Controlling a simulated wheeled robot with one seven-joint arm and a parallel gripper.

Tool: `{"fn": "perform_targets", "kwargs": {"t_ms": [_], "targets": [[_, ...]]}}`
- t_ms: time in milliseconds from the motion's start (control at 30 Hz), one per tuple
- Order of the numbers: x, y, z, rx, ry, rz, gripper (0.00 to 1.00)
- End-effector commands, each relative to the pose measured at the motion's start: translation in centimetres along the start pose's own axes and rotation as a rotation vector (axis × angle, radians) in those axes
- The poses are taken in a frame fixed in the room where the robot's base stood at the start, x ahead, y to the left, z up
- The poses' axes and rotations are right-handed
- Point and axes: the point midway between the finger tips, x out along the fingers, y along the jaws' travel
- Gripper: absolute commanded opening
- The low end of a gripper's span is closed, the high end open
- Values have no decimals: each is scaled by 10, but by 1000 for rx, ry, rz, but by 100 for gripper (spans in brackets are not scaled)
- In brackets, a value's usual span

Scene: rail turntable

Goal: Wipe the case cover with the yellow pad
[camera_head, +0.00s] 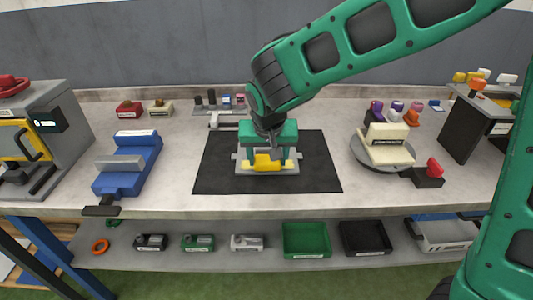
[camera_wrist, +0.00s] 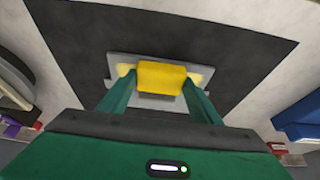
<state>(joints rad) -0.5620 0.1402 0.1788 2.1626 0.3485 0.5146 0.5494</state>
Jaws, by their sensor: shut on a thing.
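The yellow pad (camera_head: 266,161) is between the two fingers of my gripper (camera_head: 267,158), which is shut on it. In the wrist view the pad (camera_wrist: 161,78) sits between the green fingertips of my gripper (camera_wrist: 159,84). Below the pad is a pale grey plate-like piece with side tabs, which I take to be the case cover (camera_head: 241,168); it also shows in the wrist view (camera_wrist: 118,60). The pad is at or just above it; I cannot tell whether they touch. My gripper hides part of the cover.
The cover lies on a black mat (camera_head: 318,175) on the grey bench (camera_head: 180,190). A blue vise-like fixture (camera_head: 128,165) stands left. A round turntable (camera_head: 365,160) with a cream part and a red-handled block (camera_head: 430,174) stand right. Small parts line the back.

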Motion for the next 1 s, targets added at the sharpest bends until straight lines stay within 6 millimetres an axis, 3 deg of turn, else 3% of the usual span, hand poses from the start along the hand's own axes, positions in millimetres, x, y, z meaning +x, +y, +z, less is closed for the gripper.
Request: {"fn": "perform_targets", "kwargs": {"t_ms": [1000], "targets": [[6, -1, 3, -2, 0, -1, 40]]}}
